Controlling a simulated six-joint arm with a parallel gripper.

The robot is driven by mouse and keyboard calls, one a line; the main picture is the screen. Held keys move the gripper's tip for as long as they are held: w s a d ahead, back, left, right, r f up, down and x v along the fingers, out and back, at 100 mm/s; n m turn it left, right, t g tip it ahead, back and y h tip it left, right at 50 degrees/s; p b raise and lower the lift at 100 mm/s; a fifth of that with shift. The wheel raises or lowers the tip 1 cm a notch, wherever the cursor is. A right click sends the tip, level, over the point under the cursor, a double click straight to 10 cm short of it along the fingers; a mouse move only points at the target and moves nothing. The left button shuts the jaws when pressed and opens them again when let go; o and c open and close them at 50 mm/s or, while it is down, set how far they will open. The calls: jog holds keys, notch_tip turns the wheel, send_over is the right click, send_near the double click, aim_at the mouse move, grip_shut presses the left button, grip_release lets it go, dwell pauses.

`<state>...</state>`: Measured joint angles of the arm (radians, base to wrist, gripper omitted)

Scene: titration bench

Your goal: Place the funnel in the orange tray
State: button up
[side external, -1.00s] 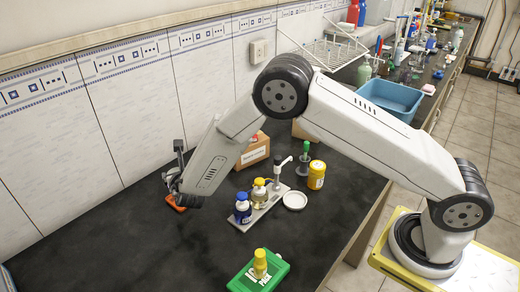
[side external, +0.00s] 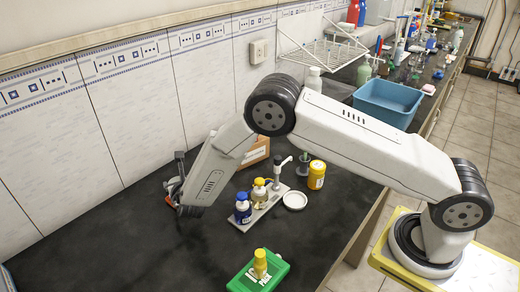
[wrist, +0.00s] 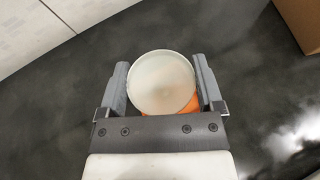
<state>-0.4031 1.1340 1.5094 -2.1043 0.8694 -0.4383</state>
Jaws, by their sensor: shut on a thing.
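The funnel (wrist: 160,82) shows in the wrist view as a pale round rim facing the camera, between my fingers. My gripper (wrist: 160,66) is shut on it, one finger on each side. The orange tray (wrist: 189,106) shows only as an orange patch below and right of the rim; the funnel and gripper hide the rest. In the side view my gripper (side external: 174,184) is low over the left part of the bench, with a sliver of orange (side external: 168,200) beside the fingers. The funnel cannot be made out there, and I cannot tell whether it touches the tray.
A rack (side external: 262,213) with blue and yellow bottles stands right of my gripper. A white dish (side external: 295,201) and yellow jar (side external: 317,175) are near it. A green box (side external: 247,279) is at the front. A cardboard box (side external: 258,151) is partly behind my arm. The tiled wall is behind.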

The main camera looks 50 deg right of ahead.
jog(key=shift+f, duration=0.15)
jog(key=o, duration=0.9)
jog(key=shift+o, duration=0.2)
jog(key=shift+r, duration=0.2)
jog(key=shift+s+a+r, duration=0.2)
jog(key=shift+s+a, duration=0.05)
jog(key=shift+s, duration=0.3)
jog(key=v, duration=1)
jog(key=shift+s+r, duration=0.15)
jog(key=shift+s, duration=0.15)
